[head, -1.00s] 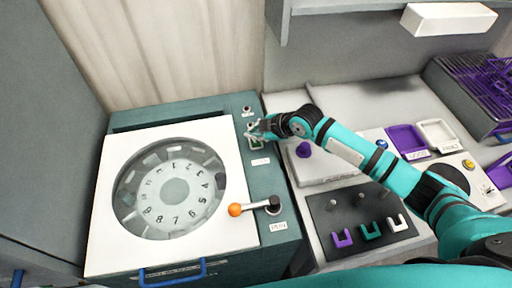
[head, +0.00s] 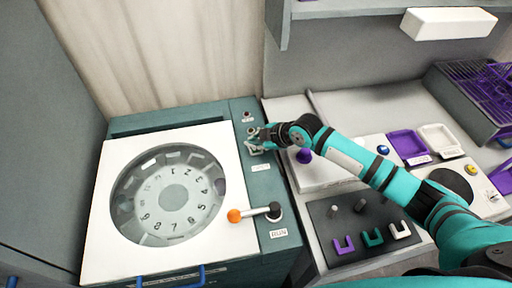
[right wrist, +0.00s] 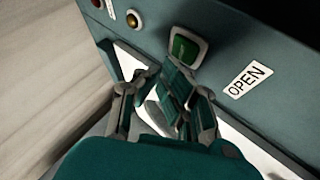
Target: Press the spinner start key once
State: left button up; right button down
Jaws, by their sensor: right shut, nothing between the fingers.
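The spinner (head: 270,190) is a dark teal machine with a white lid and a round window over a numbered drum. A green key (right wrist: 185,48) in a pale frame sits on its right-hand panel, beside a white label reading OPEN (right wrist: 248,80). My right gripper (head: 255,143) is shut and empty over this panel, and it largely hides the key in the head view. In the right wrist view its fingers (right wrist: 155,92) are just short of the green key; I cannot tell whether they touch it. My left gripper is not in view.
A lever with an orange knob (head: 234,216) stands on the spinner's panel, above a small label. A small amber button (right wrist: 133,19) is beyond the green key. To the right are a dark plate with coloured clips (head: 325,222), a purple tray (head: 407,144) and a white tray (head: 437,139).

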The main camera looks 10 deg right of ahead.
dwell(0.6)
jog(key=shift+f, duration=0.45)
